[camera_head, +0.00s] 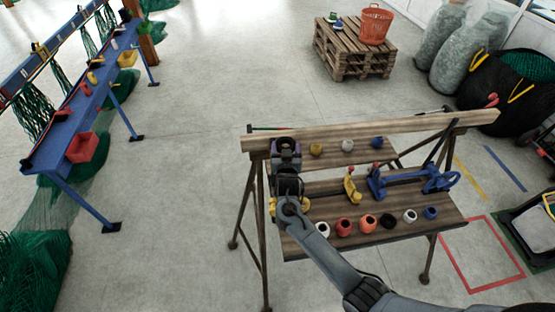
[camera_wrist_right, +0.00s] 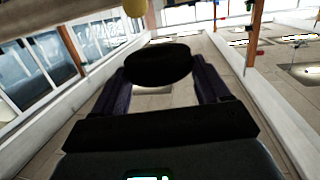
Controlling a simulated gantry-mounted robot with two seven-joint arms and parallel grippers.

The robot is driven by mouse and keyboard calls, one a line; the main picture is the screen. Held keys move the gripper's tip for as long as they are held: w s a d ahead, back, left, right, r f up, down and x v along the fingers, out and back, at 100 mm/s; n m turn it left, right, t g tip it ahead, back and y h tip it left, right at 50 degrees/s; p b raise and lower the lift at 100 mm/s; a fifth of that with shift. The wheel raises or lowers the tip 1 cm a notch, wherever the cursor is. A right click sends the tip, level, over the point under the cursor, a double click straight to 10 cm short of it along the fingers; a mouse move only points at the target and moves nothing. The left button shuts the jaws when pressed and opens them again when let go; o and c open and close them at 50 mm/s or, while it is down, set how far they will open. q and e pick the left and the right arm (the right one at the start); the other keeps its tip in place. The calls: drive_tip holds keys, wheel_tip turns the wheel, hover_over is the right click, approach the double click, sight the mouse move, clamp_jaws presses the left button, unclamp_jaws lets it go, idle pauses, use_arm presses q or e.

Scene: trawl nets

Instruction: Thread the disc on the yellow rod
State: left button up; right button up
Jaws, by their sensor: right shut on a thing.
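My right gripper (camera_head: 286,148) is over the left end of the wooden bench, close to its upper beam. In the right wrist view my right gripper (camera_wrist_right: 160,78) is shut on a black disc (camera_wrist_right: 158,63), held between its two dark purple fingers. In the head view the disc cannot be told apart from the gripper. A yellow round end (camera_head: 316,149) sits just right of the gripper, below the beam; it may be the end of the yellow rod, whose length I cannot make out. A yellow thing (camera_wrist_right: 135,8) shows at the top of the wrist view, apart from the disc. My left gripper is not in view.
White (camera_head: 347,145) and blue (camera_head: 377,142) round ends sit right of the yellow one. The wooden beam (camera_head: 430,122) runs along the back. Several coloured pots line the front shelf, with a blue clamp-like tool (camera_head: 410,178) behind them.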

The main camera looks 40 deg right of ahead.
sight(289, 139)
drive_tip(key=d+r+p, duration=0.1)
drive_tip(key=w+d+r+m+g+h, duration=0.1)
drive_tip(key=shift+r+p, duration=0.3)
drive_tip(key=shift+p, duration=0.05)
drive_tip(key=shift+s+f+b, duration=0.1)
drive_tip(key=shift+f+b, duration=0.4)
drive_tip(key=shift+f, duration=0.05)
use_arm(q)
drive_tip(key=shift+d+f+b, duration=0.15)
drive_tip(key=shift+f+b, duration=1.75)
drive_tip(key=shift+b, duration=0.85)
use_arm(e)
wheel_tip(289, 139, down, 6)
drive_tip(key=shift+f, duration=0.25)
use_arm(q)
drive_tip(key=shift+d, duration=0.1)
use_arm(e)
drive_tip(key=o, duration=1.1)
drive_tip(key=shift+c, duration=0.2)
